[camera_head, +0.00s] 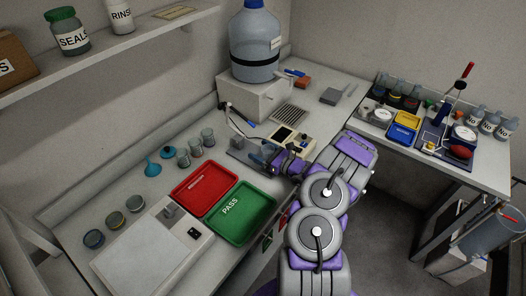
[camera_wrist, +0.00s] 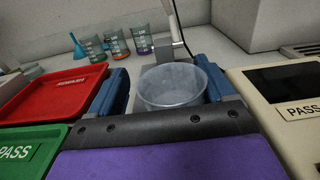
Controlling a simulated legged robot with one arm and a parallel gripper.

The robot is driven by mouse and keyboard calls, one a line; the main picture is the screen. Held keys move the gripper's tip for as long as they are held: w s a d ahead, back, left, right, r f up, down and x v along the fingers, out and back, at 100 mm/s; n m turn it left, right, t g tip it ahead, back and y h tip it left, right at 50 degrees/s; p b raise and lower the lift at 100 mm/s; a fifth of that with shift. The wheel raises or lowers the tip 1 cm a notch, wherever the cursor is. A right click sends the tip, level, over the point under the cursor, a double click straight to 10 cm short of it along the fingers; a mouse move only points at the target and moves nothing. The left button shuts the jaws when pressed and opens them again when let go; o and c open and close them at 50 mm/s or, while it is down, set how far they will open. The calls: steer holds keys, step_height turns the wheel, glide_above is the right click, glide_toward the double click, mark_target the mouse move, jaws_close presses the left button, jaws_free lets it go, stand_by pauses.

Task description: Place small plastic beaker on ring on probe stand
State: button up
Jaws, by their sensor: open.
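A small clear plastic beaker (camera_wrist: 172,86) stands upright between the two blue fingers of my gripper (camera_wrist: 163,74) in the wrist view. The fingers are open, one at each side of the beaker; contact cannot be told. The probe stand (camera_wrist: 180,44) is right behind the beaker, with a grey block and a slanting post. The stand also shows in the head view (camera_head: 237,143), just left of my gripper (camera_head: 270,156). The ring and the beaker's underside are hidden, so I cannot tell what the beaker rests on.
A red tray (camera_head: 204,188) and a green PASS tray (camera_head: 241,212) lie left of my gripper. A cream meter (camera_head: 294,140) is close on the right. Several graduated beakers (camera_head: 195,148) stand behind the trays. A large water bottle (camera_head: 255,45) stands on a white box (camera_head: 262,97).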

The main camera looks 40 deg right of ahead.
steer(key=p+v, duration=0.2)
steer(key=v, duration=1)
steer(key=shift+w+d, duration=0.15)
steer(key=w+a+r+n+g+y, duration=0.2)
steer(key=w+a+r+n+y, duration=0.25)
steer(key=a+r, duration=0.4)
steer(key=s+a+r+n+g+y, duration=0.2)
steer(key=s+a+r+n+g, duration=0.35)
steer(key=a, duration=0.65)
steer(key=s+a+r+n+g+y, duration=0.25)
steer(key=a+r+n+g, duration=0.5)
steer(key=a, duration=0.45)
steer(key=s+a+r+n+g+h, duration=0.1)
steer(key=s+a+n+g+h, duration=0.3)
steer(key=s, duration=0.4)
steer(key=s+a+r+n+g+h, duration=0.1)
steer(key=s+a+n+h, duration=0.15)
steer(key=s+n, duration=0.4)
steer(key=s+d+n+h, duration=0.2)
steer(key=s+d+h, duration=0.1)
steer(key=s, duration=0.3)
steer(key=s+d+r+n+t+h, duration=0.1)
steer(key=s+d+n+h, duration=0.1)
steer(key=s+d+h, duration=0.2)
steer(key=s+h, duration=0.1)
steer(key=s, duration=0.1)
steer(key=shift+s+d+r, duration=0.2)
steer(key=shift+s+r, duration=0.1)
steer(key=shift+r, duration=0.05)
